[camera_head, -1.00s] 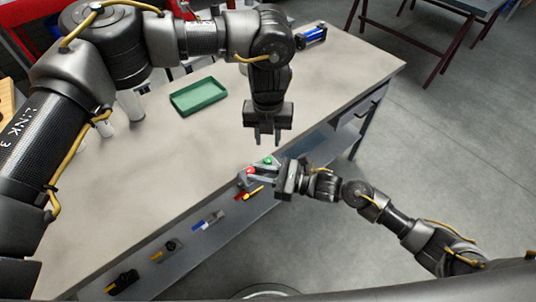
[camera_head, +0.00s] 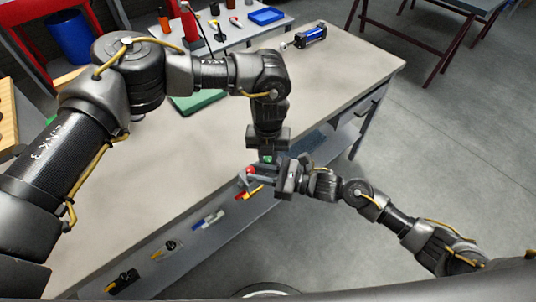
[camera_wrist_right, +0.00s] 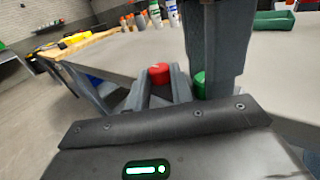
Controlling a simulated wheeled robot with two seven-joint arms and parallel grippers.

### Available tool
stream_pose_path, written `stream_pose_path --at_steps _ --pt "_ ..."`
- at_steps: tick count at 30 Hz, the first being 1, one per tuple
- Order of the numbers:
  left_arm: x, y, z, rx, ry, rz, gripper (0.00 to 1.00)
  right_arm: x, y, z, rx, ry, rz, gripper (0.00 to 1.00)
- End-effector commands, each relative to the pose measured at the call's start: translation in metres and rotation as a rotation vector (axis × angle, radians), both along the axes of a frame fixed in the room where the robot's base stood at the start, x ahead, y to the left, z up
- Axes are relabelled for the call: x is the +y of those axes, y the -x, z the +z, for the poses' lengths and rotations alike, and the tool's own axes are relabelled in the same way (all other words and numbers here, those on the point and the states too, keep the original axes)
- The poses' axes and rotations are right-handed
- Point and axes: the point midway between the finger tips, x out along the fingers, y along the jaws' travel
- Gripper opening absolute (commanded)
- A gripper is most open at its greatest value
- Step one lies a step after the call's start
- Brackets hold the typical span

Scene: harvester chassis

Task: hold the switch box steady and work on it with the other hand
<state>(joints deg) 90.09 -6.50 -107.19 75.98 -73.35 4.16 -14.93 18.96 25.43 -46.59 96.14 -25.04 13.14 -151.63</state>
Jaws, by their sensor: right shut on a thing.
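The switch box (camera_head: 261,172) is a small grey box at the table's front edge. It has a red button (camera_head: 249,170) and a green button (camera_head: 267,159). My right gripper (camera_head: 278,177) comes in from the right and is shut on the box. In the right wrist view, the red button (camera_wrist_right: 159,74) shows by the right gripper's fingers, and the green button (camera_wrist_right: 200,84) is partly hidden. My left gripper (camera_head: 267,150) points down at the green button, close over it. I cannot tell whether it touches, and its fingertips are largely hidden.
The pale table (camera_head: 330,90) has wide clear space. A green tray (camera_head: 197,102) lies partly behind my left arm. A blue cylinder part (camera_head: 310,37) lies at the far edge. Several small tools hang along the front edge, including a blue-and-white one (camera_head: 208,219).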

Motion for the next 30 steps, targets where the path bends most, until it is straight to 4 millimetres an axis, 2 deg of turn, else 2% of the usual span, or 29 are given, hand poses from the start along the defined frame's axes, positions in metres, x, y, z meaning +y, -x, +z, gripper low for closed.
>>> stream_pose_path --at_steps 1,3,4,11,18,19,21,30 --pt "0.0000 0.0000 0.0003 0.000 0.000 0.000 0.10 0.0001 -0.0004 0.0011 -0.002 -0.002 0.000 0.00" --pt "0.0000 0.0000 0.0003 0.000 0.000 0.000 0.01 0.0001 -0.0004 0.0011 -0.002 -0.002 0.000 0.00" --pt "0.0000 0.0000 0.0003 0.000 0.000 0.000 0.00 0.0001 -0.0004 0.0011 -0.002 -0.002 0.000 0.00" --pt "-0.0005 0.0003 0.0003 0.001 0.001 0.124 0.00 0.0001 -0.0004 0.0010 -0.002 -0.002 -0.001 0.00" --pt "-0.0008 0.0003 0.0005 0.001 0.001 0.129 0.00 0.0000 -0.0005 0.0009 -0.001 -0.001 -0.001 0.00" --pt "-0.0008 0.0003 0.0005 0.001 0.001 0.129 0.25 0.0000 -0.0005 0.0009 -0.002 -0.002 -0.001 0.00" --pt "-0.0007 0.0004 0.0004 0.001 0.001 0.129 0.32 0.0000 -0.0006 0.0009 -0.002 -0.002 -0.001 0.00" --pt "-0.0003 -0.0003 0.0029 0.000 0.000 0.129 0.32 0.0001 -0.0004 0.0012 -0.002 -0.002 0.000 0.00"
